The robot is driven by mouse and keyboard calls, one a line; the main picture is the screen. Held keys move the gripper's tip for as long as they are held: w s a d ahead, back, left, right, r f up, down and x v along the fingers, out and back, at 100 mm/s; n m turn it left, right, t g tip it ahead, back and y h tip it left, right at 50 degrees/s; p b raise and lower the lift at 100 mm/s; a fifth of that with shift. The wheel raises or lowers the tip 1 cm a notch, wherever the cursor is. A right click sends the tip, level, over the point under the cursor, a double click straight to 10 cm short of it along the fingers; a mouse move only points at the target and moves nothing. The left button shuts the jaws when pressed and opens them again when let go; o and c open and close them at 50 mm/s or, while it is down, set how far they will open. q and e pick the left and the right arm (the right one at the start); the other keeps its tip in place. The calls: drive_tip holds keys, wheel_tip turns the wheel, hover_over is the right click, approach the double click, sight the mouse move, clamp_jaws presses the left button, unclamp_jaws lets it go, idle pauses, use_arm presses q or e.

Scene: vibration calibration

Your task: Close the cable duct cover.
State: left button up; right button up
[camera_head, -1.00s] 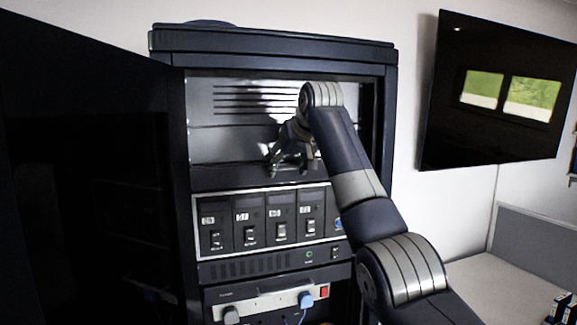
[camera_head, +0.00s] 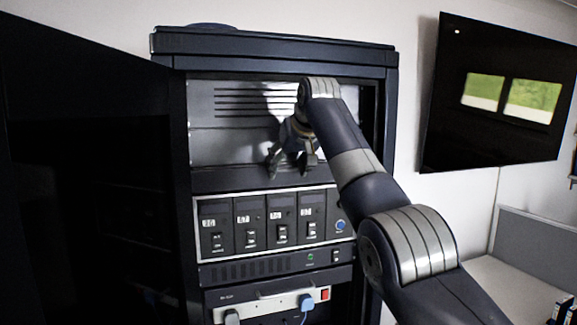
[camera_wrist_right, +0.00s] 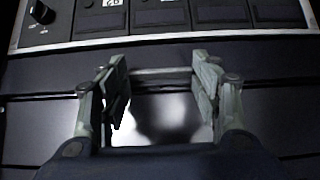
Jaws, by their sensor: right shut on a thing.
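The dark horizontal strip of the cable duct cover (camera_head: 225,181) runs across the cabinet, below the grey slotted panel and above the power modules. It also shows as a dark band in the wrist view (camera_wrist_right: 50,66). My right gripper (camera_head: 291,168) is at this strip, in front of the grey panel. In the wrist view my right gripper (camera_wrist_right: 162,80) has its two fingers well apart, at the strip's edge. It is shut on what looks like the cover, though the contact is hard to see. My left gripper is not in view.
The open cabinet door (camera_head: 85,120) stands on the left. Several power modules (camera_head: 250,225) with switches sit below the strip, and a power strip (camera_head: 265,307) with plugs is lower. A wall screen (camera_head: 500,95) hangs at the right.

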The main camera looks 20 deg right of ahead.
drive_tip(key=shift+f, duration=0.35)
drive_tip(key=o, duration=0.8)
drive_tip(key=shift+o, duration=1.3)
drive_tip(key=shift+w+r, duration=0.1)
drive_tip(key=shift+r, duration=0.1)
drive_tip(key=v, duration=1.2)
drive_tip(key=shift+w, duration=0.1)
